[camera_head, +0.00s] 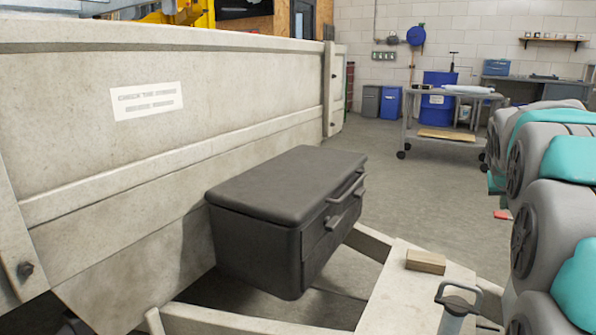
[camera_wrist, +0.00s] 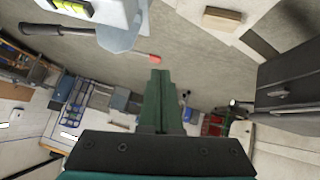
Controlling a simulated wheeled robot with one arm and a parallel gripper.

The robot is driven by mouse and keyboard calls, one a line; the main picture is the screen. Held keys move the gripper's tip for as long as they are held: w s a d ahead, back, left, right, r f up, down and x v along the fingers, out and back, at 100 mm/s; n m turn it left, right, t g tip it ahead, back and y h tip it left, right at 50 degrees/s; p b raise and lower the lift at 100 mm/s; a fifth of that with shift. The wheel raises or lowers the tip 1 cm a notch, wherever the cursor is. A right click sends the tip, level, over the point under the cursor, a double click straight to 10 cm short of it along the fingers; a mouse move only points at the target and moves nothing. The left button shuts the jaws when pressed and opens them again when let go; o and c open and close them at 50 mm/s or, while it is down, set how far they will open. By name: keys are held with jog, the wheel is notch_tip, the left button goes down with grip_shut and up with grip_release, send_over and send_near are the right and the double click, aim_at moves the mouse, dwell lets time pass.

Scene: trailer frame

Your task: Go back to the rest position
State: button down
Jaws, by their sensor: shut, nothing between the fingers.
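My gripper (camera_wrist: 160,74) shows in the wrist view as dark green fingers pressed together, shut and empty. It points into open air, with the floor behind it and nothing touching it. In the head view my arm's grey and teal links fill the right edge, and the gripper itself is out of that picture. The black storage box (camera_head: 285,205) sits on the trailer frame with its lid closed. Part of the box also shows at the right of the wrist view (camera_wrist: 290,80).
The trailer's pale side wall (camera_head: 90,120) fills the left. A wooden block (camera_head: 426,262) lies on the frame (camera_head: 400,300), near a grey handle (camera_head: 458,303). A wheeled cart (camera_head: 445,135) stands behind. A red object (camera_head: 502,214) shows beside my arm. The floor between is clear.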

jog(key=s+a+f+n+g+y+p, duration=0.25)
jog(key=s+a+f+p, duration=0.2)
jog(key=s+a, duration=0.85)
jog(key=s+a+f+n+g+y+p, duration=0.1)
jog(key=s+a+f+g+y+p, duration=0.3)
jog(key=s+a, duration=0.85)
jog(key=s+a+f+n+g+p, duration=0.1)
jog(key=s+a+f+g, duration=0.1)
jog(key=s+a, duration=0.5)
jog(key=s+f, duration=0.1)
jog(key=s, duration=0.3)
jog(key=shift+a+f+n, duration=0.2)
jog(key=shift+f+n, duration=0.15)
jog(key=shift+f, duration=0.05)
